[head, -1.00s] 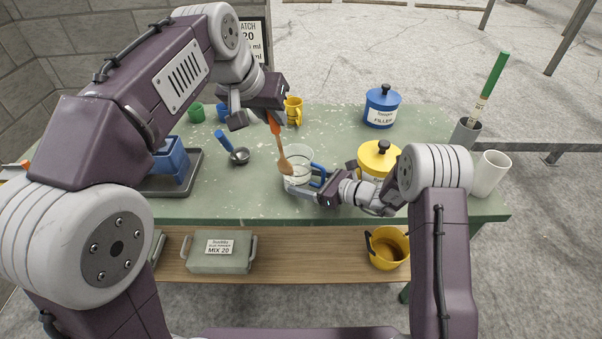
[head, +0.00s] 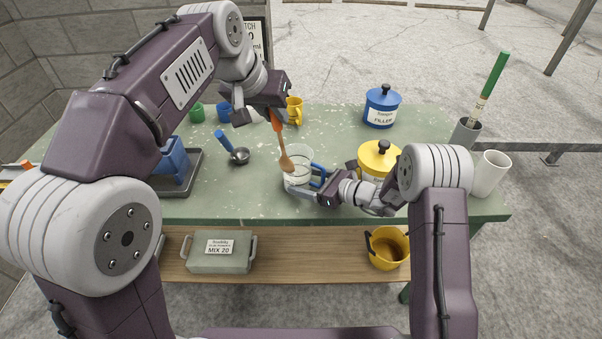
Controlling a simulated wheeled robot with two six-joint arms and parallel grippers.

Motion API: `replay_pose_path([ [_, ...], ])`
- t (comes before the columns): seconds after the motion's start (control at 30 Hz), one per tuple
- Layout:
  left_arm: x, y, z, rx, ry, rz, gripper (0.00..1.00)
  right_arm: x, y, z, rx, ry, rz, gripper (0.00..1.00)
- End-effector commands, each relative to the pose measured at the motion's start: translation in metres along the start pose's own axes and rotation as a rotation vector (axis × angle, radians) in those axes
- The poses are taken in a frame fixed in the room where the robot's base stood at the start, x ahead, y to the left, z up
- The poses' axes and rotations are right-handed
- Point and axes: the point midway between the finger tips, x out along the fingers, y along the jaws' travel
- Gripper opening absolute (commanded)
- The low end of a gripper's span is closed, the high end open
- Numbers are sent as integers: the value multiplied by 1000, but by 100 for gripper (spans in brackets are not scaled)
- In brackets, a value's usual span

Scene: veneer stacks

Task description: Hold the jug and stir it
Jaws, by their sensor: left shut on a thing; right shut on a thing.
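The clear jug (head: 296,180) with a blue handle (head: 318,174) stands upright on the green table, with pale contents low inside. My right gripper (head: 314,188) is shut on the jug's handle, coming from the right. My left gripper (head: 262,116) is above and behind the jug, shut on the orange handle of a wooden spoon (head: 283,150). The spoon hangs down, slightly tilted, with its bowl (head: 286,163) at the jug's mouth. I cannot tell how deep the spoon's tip sits in the jug.
A yellow lidded canister (head: 378,157) stands right of the jug, close to my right gripper. A blue canister (head: 382,108), yellow mug (head: 294,110) and blue-handled scoop (head: 238,154) are on the table (head: 340,130). A white cup (head: 490,174) stands at the right edge.

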Motion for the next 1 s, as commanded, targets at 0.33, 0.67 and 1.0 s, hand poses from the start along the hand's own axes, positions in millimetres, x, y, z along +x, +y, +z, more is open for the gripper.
replay_pose_path([
  [0.33, 0, 0, 0, 0, 0, 0, 0, 0, 0, 1, -1, -2, 0, 53],
  [0.67, -15, 2, -11, 0, 3, 0, 0, 0, 0, 1, -1, -2, 0, 53],
  [1.0, -41, 4, -28, 0, 0, 0, 0, 0, 0, 1, -1, -2, 0, 53],
])
